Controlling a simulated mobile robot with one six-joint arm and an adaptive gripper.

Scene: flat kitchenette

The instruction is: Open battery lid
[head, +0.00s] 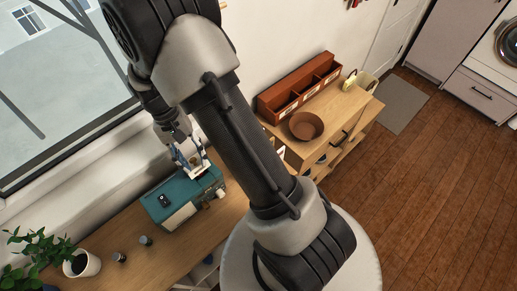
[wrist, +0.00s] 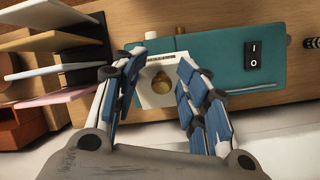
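A teal box (head: 163,212) stands on the wooden counter; it also shows in the wrist view (wrist: 228,55), with a black I/O switch (wrist: 252,54) on its top. A white square plate with a round brass knob (wrist: 162,84), possibly the battery lid, sits at one end of the top. My gripper (wrist: 162,65) is open over this end, with one blue finger on each side of the plate and knob. The fingers look apart from the knob; whether they touch the plate's edges I cannot tell. In the head view my gripper (head: 190,160) points down at the box.
Two small grey cylinders, possibly batteries (head: 146,240), (head: 118,256), stand left of the box near a potted plant (head: 88,264). A brown bowl (head: 306,125) and red-brown organizer (head: 298,84) stand right, beyond my arm. A rack of coloured boards (wrist: 60,60) is close to the gripper.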

